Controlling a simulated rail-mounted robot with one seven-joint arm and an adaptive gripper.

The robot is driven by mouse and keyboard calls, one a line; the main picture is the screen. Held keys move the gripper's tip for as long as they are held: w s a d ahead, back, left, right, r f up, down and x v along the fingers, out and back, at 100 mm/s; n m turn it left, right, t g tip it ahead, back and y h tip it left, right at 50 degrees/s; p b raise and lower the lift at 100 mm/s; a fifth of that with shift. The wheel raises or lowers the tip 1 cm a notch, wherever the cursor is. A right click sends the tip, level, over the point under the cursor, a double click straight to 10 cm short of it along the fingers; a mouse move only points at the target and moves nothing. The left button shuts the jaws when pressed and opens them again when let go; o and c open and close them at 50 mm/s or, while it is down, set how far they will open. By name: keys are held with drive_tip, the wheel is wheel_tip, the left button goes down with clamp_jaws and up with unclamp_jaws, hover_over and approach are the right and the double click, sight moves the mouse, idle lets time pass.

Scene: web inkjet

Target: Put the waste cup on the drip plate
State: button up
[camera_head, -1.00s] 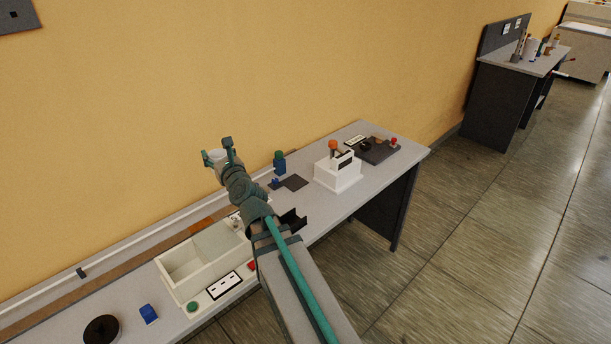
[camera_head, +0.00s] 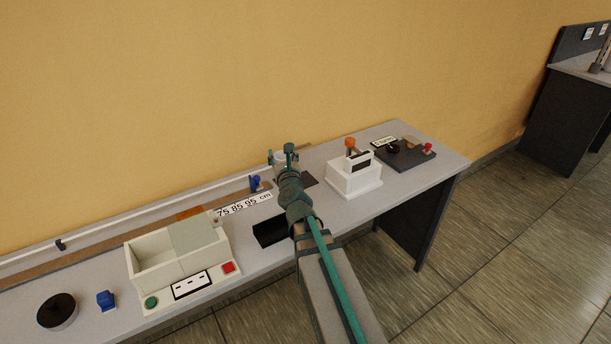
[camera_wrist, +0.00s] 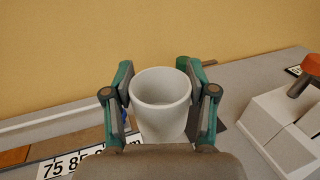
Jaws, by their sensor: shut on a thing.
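The waste cup (camera_wrist: 160,88) is a pale grey, open-topped cup, upright between the fingers in the wrist view. My gripper (camera_head: 281,156) is shut on it, with one finger on each side. In the head view only the cup's pale upper part (camera_head: 279,157) shows between the fingers. The drip plate (camera_head: 309,180) is a thin dark plate on the bench, mostly hidden behind my gripper. A dark bit of it (camera_wrist: 222,126) shows right of the cup in the wrist view. I cannot tell the height of the cup above it.
A white box with an orange knob (camera_head: 354,177) stands close to the right of my gripper. A dark board with a red knob (camera_head: 407,155) is farther right. A blue slider (camera_head: 255,183) and scale strip (camera_head: 245,205) are left, beside a cream tank (camera_head: 150,262). The wall is behind.

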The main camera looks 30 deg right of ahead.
drive_tip(key=w+d+f+b, duration=0.1)
drive_tip(key=d+b, duration=0.1)
drive_tip(key=w+d+f+b, duration=0.1)
drive_tip(key=w+d+b, duration=0.1)
drive_tip(key=w+d+f+b, duration=0.1)
drive_tip(key=d+f+b, duration=0.1)
drive_tip(key=b, duration=0.1)
drive_tip(key=shift+w+d, duration=0.1)
drive_tip(key=shift+w, duration=0.05)
drive_tip(key=d+f+b, duration=0.1)
drive_tip(key=b, duration=0.1)
drive_tip(key=w+d+f+b, duration=0.1)
drive_tip(key=f, duration=0.1)
drive_tip(key=w+d+f+b, duration=0.1)
drive_tip(key=b, duration=0.1)
drive_tip(key=shift+d+f+b, duration=0.1)
drive_tip(key=shift+f+b, duration=0.05)
drive_tip(key=shift+b, duration=0.15)
drive_tip(key=shift+w+d+f+b, duration=0.15)
drive_tip(key=shift+d+f+b, duration=0.1)
drive_tip(key=shift+f+b, duration=0.3)
wheel_tip(320, 180, down, 3)
drive_tip(key=b, duration=0.2)
drive_tip(key=shift+d+b, duration=0.1)
drive_tip(key=shift+b, duration=0.3)
drive_tip(key=shift+f, duration=0.15)
drive_tip(key=o, duration=1.2)
